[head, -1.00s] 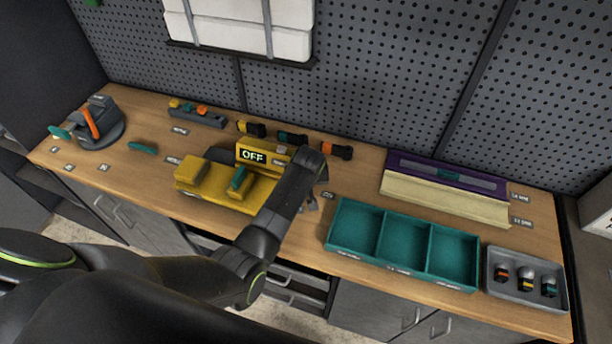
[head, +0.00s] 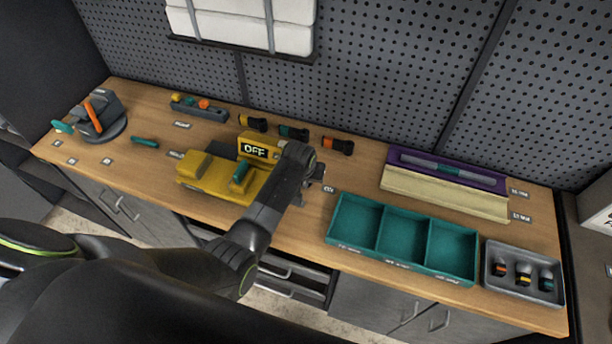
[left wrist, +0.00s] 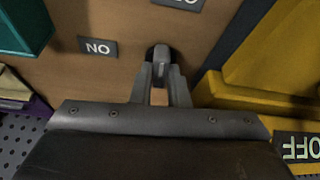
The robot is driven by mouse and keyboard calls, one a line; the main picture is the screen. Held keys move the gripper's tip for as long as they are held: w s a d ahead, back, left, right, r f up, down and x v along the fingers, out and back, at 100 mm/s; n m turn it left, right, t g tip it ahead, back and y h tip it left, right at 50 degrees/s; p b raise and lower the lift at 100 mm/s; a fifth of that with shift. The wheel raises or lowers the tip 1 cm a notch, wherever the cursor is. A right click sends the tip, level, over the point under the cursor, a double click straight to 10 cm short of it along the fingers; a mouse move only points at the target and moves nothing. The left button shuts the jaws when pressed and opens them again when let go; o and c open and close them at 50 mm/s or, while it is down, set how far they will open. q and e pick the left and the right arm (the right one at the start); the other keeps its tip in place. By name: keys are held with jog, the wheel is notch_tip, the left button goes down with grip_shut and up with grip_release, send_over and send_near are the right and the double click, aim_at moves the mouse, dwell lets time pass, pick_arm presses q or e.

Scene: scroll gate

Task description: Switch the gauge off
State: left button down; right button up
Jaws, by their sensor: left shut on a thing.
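The yellow gauge (head: 225,178) sits on the bench, and its raised display (head: 254,151) reads OFF. The display also shows upside down in the left wrist view (left wrist: 299,147). My left gripper (head: 318,180) is beside the gauge's right end. In the left wrist view, my left gripper (left wrist: 160,78) is shut on a small grey switch lever (left wrist: 160,58) rising from a dark round base. A label that reads ON upside down (left wrist: 98,47) lies beside the lever. Another label, cut off by the top edge, seems to read OFF upside down. My right gripper is out of view.
A teal three-compartment tray (head: 403,238) stands right of the gripper. A grey tray (head: 523,273) is at the far right. Several torch-like cylinders (head: 294,132) lie behind the gauge. A grey device with an orange handle (head: 97,112) stands at the left.

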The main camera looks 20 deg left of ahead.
pick_arm(q)
jog(key=c, duration=1.4)
grip_release()
jog(key=b+v, duration=0.2)
jog(key=v, duration=1.5)
jog(key=shift+r+b, duration=0.3)
jog(key=shift+b, duration=0.05)
